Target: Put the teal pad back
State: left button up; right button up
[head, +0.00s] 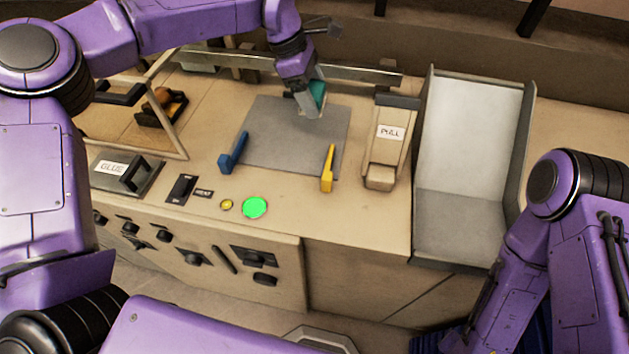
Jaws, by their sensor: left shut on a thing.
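The teal pad (317,94) is small and mostly hidden by my left gripper. My left gripper (309,100) is shut on the teal pad and holds it over the back of the grey plate (297,141) in the middle of the bench. Whether the pad touches the plate, I cannot tell. My right arm comes in from the right edge, but its gripper does not show.
A blue upright guide (234,153) and a yellow one (327,170) stand at the grey plate's sides. A "PULL" lever unit (385,150) and a metal chute (462,212) are to the right. A green button (254,207) and "GLUE" unit (127,175) are in front.

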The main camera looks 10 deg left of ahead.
pick_arm(q)
jog(key=s+d+r+m+g+b, duration=0.1)
jog(key=s+d+r+m+b, duration=0.15)
jog(key=s+d+b, duration=0.4)
jog(key=s+d+r+m+g+b, duration=0.1)
jog(key=s+d+r+m, duration=0.2)
jog(key=s, duration=0.7)
jog(key=s+d+f+m+g+y+b, duration=0.15)
jog(key=s+m, duration=0.25)
jog(key=s, duration=1.4)
pick_arm(e)
notch_tip(320, 180, down, 10)
pick_arm(q)
jog(key=p, duration=0.5)
send_over(334, 225)
jog(key=shift+n, duration=0.25)
jog(key=f, duration=0.7)
jog(key=a+f, duration=0.1)
jog(key=f, duration=0.2)
jog(key=shift+w+f, duration=0.25)
jog(key=shift+w, duration=0.15)
notch_tip(334, 225, down, 3)
jog(key=shift+w+r+p, duration=0.15)
jog(key=shift+p, duration=0.6)
jog(key=shift+f, duration=0.45)
pick_arm(e)
notch_tip(334, 225, up, 6)
